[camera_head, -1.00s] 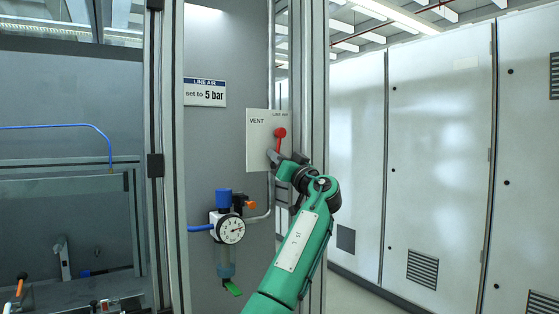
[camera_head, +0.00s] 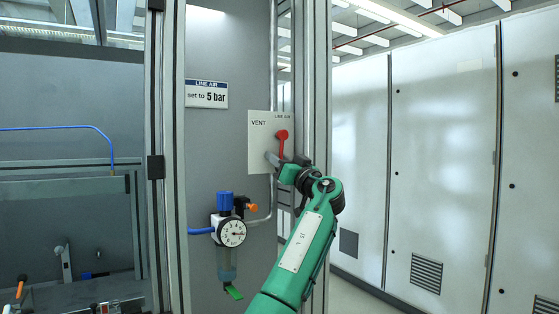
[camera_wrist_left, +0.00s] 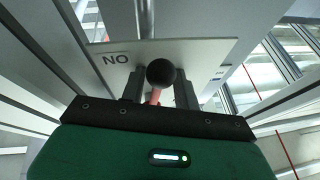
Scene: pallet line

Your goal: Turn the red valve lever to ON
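The red valve lever (camera_head: 282,140) sits on a pale plate (camera_head: 260,150) marked VENT and LINE AIR. Its round red end is up and its arm runs down towards my left gripper (camera_head: 275,160). The gripper is at the plate's lower part, one finger showing left of the lever. In the left wrist view, a dark ball knob (camera_wrist_left: 160,72) and a short red stem (camera_wrist_left: 155,96) show between the two fingers of the left gripper (camera_wrist_left: 158,90). The fingers stand apart with gaps beside the stem. My right gripper is out of view.
A regulator with a gauge (camera_head: 232,233) and blue cap hangs below and left of the plate. A LINE AIR sign (camera_head: 206,94) reads set to 5 bar. A metal post (camera_head: 316,80) stands close right of the plate; grey cabinets (camera_head: 440,150) are beyond.

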